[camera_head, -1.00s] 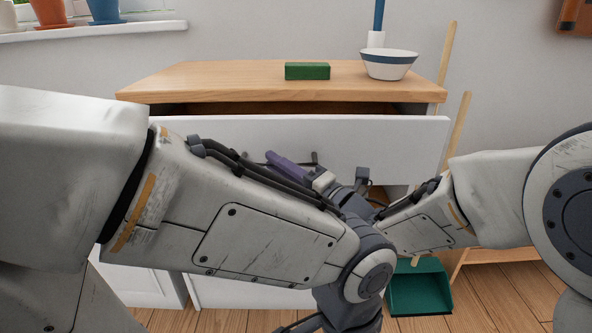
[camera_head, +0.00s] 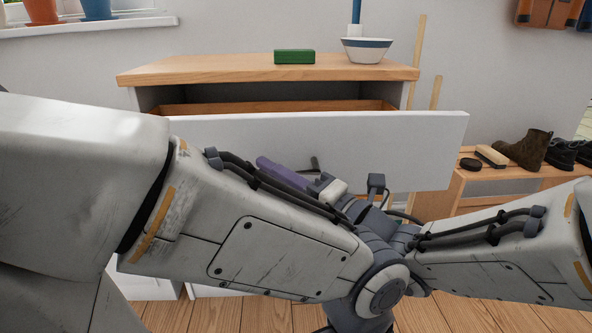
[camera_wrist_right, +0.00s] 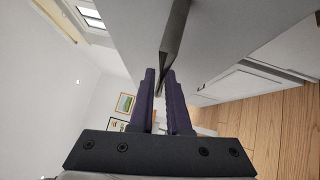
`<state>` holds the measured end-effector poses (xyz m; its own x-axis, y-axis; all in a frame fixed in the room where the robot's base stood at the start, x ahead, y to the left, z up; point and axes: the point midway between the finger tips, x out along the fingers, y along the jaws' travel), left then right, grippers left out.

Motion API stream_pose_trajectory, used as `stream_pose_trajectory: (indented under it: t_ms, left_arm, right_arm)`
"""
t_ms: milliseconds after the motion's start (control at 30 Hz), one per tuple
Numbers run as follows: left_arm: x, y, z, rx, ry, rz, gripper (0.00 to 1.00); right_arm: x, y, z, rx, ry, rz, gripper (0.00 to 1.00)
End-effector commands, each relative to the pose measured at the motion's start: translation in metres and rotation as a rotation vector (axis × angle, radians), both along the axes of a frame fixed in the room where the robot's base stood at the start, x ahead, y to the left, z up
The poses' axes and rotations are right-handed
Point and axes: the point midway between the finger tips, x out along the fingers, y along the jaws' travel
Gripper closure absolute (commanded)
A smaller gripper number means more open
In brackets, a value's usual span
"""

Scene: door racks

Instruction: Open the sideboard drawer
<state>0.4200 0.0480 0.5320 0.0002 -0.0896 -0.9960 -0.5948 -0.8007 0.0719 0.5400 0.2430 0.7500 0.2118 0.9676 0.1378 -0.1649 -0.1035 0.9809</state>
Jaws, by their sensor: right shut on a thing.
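The wooden-topped sideboard (camera_head: 245,72) stands in front of me in the head view. Its white drawer front (camera_head: 420,135) is pulled out, with a wide gap behind it showing the drawer's wooden inside (camera_head: 250,106). My right gripper (camera_head: 284,173), with purple fingers, is at the drawer's dark handle (camera_head: 315,165). In the right wrist view, the handle bar (camera_wrist_right: 175,35) runs between the right gripper's fingers (camera_wrist_right: 161,75), and the gripper is shut on it. My left arm crosses the front of the head view; its gripper is out of sight.
A green block (camera_head: 294,57) and a blue-rimmed bowl (camera_head: 367,50) stand on the sideboard top. To the right is a low wooden bench (camera_head: 460,180) with a brush (camera_head: 491,156) and boots (camera_head: 525,151). Two wooden poles (camera_head: 433,95) lean beside the sideboard. Wooden floor shows below.

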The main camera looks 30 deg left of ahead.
Motion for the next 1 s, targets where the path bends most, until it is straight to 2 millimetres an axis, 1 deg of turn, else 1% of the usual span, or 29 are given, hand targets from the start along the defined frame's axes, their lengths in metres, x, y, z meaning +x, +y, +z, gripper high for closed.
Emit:
stream_pose_trajectory:
  t_ms: [300,333,400,667,767,867,1000]
  left_arm:
    - [0.0,0.0,0.0,0.0,0.0,0.0,0.5]
    - [0.0,0.0,0.0,0.0,0.0,0.0,0.5]
    - [0.0,0.0,0.0,0.0,0.0,0.0,0.5]
    - [0.0,0.0,0.0,0.0,0.0,0.0,0.5]
    - [0.0,0.0,0.001,0.0,0.0,0.0,0.5]
    - [0.0,0.0,0.004,0.0,0.0,0.0,0.5]
    - [0.0,0.0,0.011,0.0,0.0,0.0,0.5]
  right_arm:
    - [0.002,-0.002,-0.001,-0.002,0.004,-0.007,1.0]
    - [0.002,-0.002,-0.001,-0.002,0.003,-0.006,0.78]
    - [0.001,-0.002,-0.001,-0.002,0.003,-0.005,0.55]
    - [0.0,-0.001,0.0,-0.001,0.0,-0.001,0.55]
    - [0.0,-0.004,0.0,-0.001,0.0,-0.001,0.55]
    - [-0.002,-0.015,-0.001,-0.001,0.0,-0.004,0.55]
    - [-0.007,-0.041,-0.003,-0.002,0.0,-0.007,0.55]
